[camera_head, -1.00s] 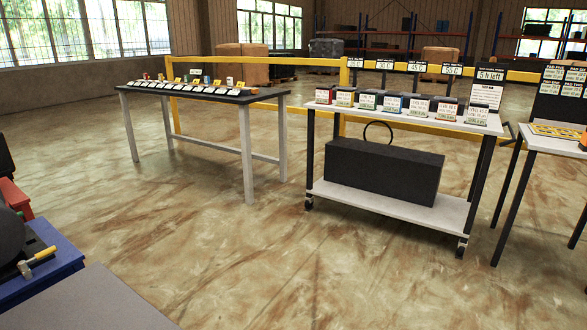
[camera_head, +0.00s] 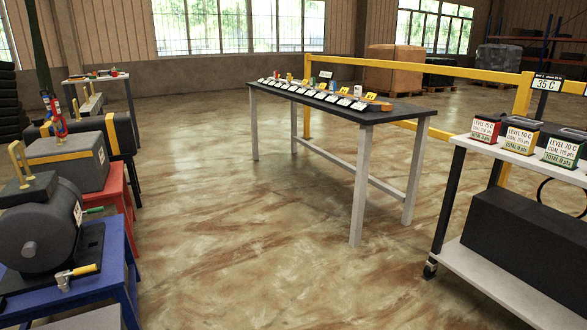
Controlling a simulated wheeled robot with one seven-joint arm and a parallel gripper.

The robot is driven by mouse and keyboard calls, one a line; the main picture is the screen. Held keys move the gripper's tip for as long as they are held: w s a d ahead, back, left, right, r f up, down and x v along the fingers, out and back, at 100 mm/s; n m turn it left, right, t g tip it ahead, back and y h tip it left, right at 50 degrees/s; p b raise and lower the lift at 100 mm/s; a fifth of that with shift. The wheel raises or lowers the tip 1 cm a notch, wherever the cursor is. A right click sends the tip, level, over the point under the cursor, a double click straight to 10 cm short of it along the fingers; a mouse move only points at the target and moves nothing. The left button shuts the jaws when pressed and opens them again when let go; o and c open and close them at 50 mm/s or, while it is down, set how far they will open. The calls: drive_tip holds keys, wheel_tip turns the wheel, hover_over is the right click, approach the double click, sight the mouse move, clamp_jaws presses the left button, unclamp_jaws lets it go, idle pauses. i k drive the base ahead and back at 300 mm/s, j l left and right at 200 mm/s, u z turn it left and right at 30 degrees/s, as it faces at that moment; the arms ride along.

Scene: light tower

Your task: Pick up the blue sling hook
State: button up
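My gripper is not in view.
A blue stand (camera_head: 115,262) at the left front carries a dark cylinder (camera_head: 40,235) and a yellow-handled hammer (camera_head: 78,275). A dark-topped table (camera_head: 405,108) stands at the centre right. A white trolley (camera_head: 490,285) is at the right. Open floor lies between.

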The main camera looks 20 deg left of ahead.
sight(46, 99)
drive_tip(key=i+j+u, duration=0.3)
drive_tip(key=i+u, duration=0.2)
drive_tip(key=i, duration=0.2)
drive_tip(key=i+u, duration=0.45)
drive_tip(key=i, duration=0.25)
drive_tip(key=i+l+u, duration=0.2)
drive_tip(key=i+u, duration=0.3)
drive_tip(key=i, duration=0.2)
drive_tip(key=i+u, duration=0.15)
drive_tip(key=i, duration=0.55)
drive_tip(key=i+l+u, duration=0.15)
drive_tip(key=i, duration=0.5)
drive_tip(key=i+l+u, duration=0.15)
drive_tip(key=i, duration=0.5)
